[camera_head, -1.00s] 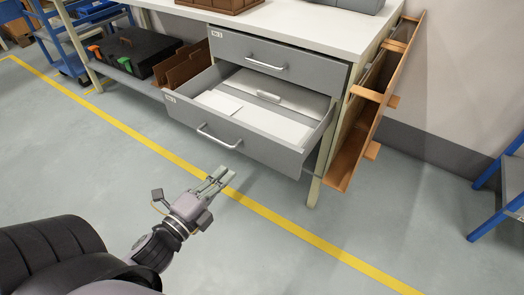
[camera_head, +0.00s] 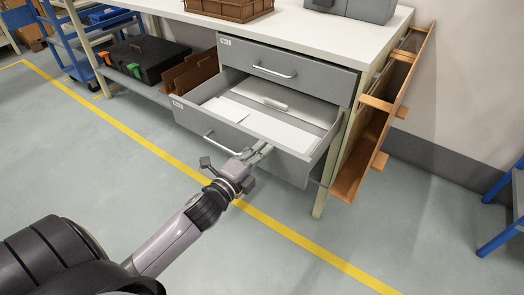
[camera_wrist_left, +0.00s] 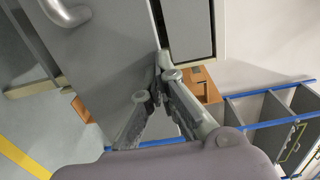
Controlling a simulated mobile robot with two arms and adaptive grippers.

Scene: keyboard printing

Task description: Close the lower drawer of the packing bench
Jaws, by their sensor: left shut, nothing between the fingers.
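The packing bench's lower drawer (camera_head: 188,117) stands pulled out, its grey front with a silver handle (camera_head: 222,146) facing me. White flat sheets (camera_head: 229,110) lie inside. My left gripper (camera_head: 263,149) is at the drawer front, right of the handle, its fingers shut and empty. In the head view the fingers hide part of the front; I cannot tell if they touch it. In the left wrist view the closed fingertips (camera_wrist_left: 163,62) are beside a grey panel, with the handle (camera_wrist_left: 66,12) at upper left. My right gripper is not in view.
The upper drawer (camera_head: 283,69) is closed under the white benchtop (camera_head: 300,27). A wooden rack (camera_head: 370,125) hangs on the bench's right side. A black toolbox (camera_head: 145,58) sits on the lower shelf at left. The floor before the bench is clear.

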